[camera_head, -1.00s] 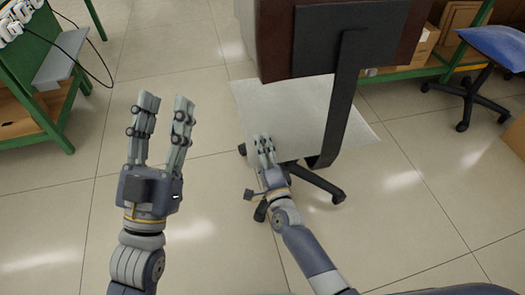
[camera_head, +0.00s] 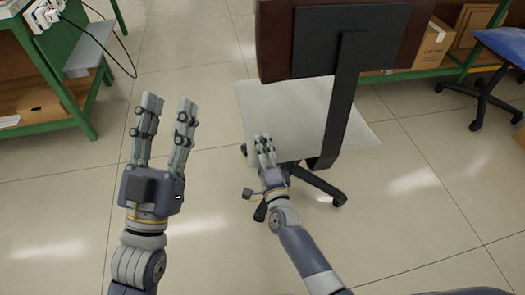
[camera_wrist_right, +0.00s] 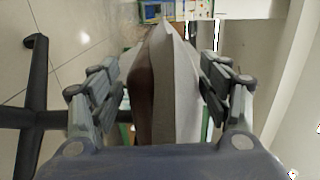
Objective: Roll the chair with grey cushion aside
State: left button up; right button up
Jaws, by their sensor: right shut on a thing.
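The chair with the grey cushion (camera_head: 300,108) stands ahead of me. Its dark brown backrest and black support bar (camera_head: 345,95) rise over the right part of the seat. Its black star base with casters shows below the seat, partly hidden. My right gripper (camera_head: 265,145) is shut on the seat's near left edge. In the right wrist view the seat edge (camera_wrist_right: 170,90), brown on one side and grey on the other, lies between the fingers of my right gripper (camera_wrist_right: 165,85). My left gripper (camera_head: 165,110) is open and empty, left of the chair.
A green workbench (camera_head: 85,125) with a shelf and cable stands at the left. A blue-seated chair (camera_head: 500,45) is at the upper right, near cardboard boxes (camera_head: 433,45) on a green rack. Tiled floor (camera_head: 60,215) is clear at the lower left and right.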

dwell(0.3)
jog(key=o, duration=2.2)
jog(key=shift+c, duration=0.2)
jog(key=shift+s, duration=0.15)
jog(key=s+d, duration=0.2)
jog(key=s, duration=0.9)
jog(key=shift+s, duration=0.3)
jog(key=shift+d, duration=0.1)
